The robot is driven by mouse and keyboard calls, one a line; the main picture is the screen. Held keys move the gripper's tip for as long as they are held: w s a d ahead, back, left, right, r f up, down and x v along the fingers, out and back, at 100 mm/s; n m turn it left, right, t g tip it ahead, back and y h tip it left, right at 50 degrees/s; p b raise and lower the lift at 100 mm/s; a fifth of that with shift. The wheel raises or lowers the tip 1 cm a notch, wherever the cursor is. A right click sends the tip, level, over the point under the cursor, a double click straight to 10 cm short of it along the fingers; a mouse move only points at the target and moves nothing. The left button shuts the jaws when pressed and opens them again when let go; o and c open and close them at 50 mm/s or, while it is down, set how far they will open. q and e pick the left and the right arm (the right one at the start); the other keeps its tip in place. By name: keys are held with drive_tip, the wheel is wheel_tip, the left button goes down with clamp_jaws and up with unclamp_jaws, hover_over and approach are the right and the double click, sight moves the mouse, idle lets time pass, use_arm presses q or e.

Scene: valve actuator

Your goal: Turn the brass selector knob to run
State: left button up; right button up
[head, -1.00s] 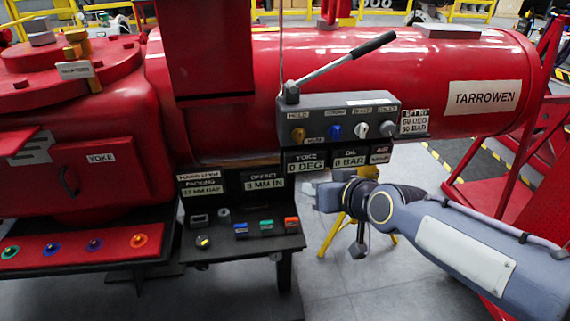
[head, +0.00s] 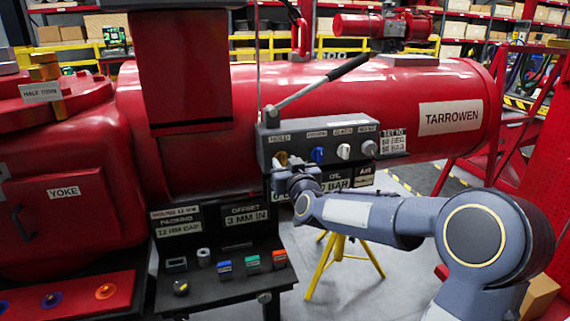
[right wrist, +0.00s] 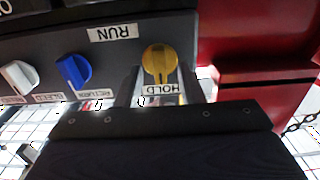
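The brass selector knob (head: 282,158) is at the left end of the grey control box (head: 330,126); my right gripper partly covers it in the head view. In the right wrist view the knob (right wrist: 160,60) shows clearly, with its dark pointer line towards the HOLD label (right wrist: 161,89). The RUN label (right wrist: 110,34) is on the knob's other side, up and left in that view. My right gripper (head: 284,171) is at the knob. Its fingers (right wrist: 159,86) are apart, one on each side of the knob's lower edge, and hold nothing visible. Whether they touch the knob is unclear. My left gripper is out of view.
A blue knob (head: 318,155) and a white knob (head: 343,151) sit right of the brass one. A long lever (head: 323,82) rises above the box. A yellow stand (head: 345,260) is below my right arm.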

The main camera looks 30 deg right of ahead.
drive_tip(key=shift+w, duration=0.3)
clamp_jaws()
